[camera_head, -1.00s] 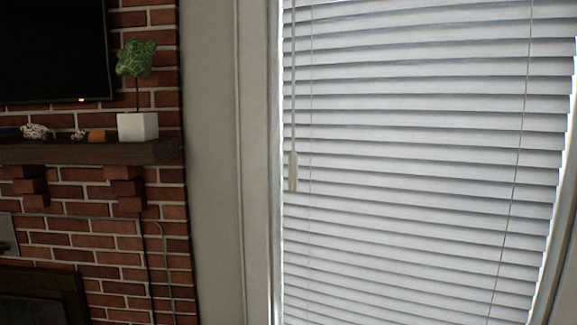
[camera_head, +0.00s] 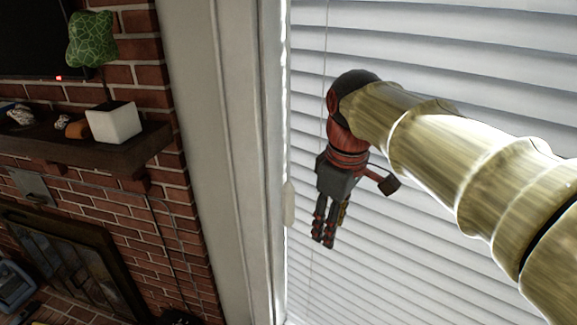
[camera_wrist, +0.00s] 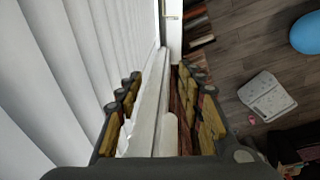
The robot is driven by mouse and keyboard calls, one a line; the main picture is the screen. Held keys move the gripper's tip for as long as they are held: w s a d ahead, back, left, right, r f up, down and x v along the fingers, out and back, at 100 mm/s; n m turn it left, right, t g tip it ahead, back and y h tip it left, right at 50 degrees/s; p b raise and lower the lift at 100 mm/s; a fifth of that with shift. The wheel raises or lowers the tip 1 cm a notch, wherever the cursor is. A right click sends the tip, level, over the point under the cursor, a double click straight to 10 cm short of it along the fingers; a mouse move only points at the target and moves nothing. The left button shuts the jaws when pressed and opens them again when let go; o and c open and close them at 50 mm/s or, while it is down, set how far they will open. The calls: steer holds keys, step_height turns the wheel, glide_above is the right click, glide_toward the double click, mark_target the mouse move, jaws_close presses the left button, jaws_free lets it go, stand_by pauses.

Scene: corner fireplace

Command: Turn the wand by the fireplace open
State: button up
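The wand (camera_head: 288,203) is a thin pale rod with a thicker lower end. It hangs at the left edge of the white blinds (camera_head: 430,245), beside the window frame. My gripper (camera_head: 324,238) points down in front of the blinds, to the right of the wand in the head view and apart from it there. In the wrist view my gripper (camera_wrist: 166,110) is open, with its yellow-padded fingers well apart. Pale long shapes show between the fingers; I cannot tell for sure which is the wand and which is frame. My arm hides part of the blinds.
The window frame (camera_head: 225,150) stands left of the wand. The brick fireplace wall has a dark mantel (camera_head: 75,152) with a white plant pot (camera_head: 113,122). In the wrist view, a blue ball (camera_wrist: 308,34) and a white object (camera_wrist: 266,95) lie on the wood floor.

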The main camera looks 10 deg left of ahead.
mark_target(288, 199)
steer(key=w+a+r+n+p, duration=0.1)
steer(key=a+r+p, duration=0.1)
steer(key=r, duration=0.1)
steer(key=w+a+r+n+g+p, duration=0.1)
steer(key=a+r+p, duration=0.2)
steer(key=w+a+r+n+p, duration=0.2)
steer(key=a+r, duration=0.1)
steer(key=shift+w+a+r+h+p, duration=0.1)
steer(key=shift+a+r+h+p, duration=0.1)
steer(key=shift+h+p, duration=0.15)
steer(key=shift+w+a+r+n+g, duration=0.1)
steer(key=shift+a+n+g, duration=0.2)
steer(key=shift+a+p, duration=0.15)
steer(key=shift+p, duration=0.15)
steer(key=shift+f, duration=3.9)
steer(key=shift+c, duration=1.2)
steer(key=c, duration=0.7)
jaws_close()
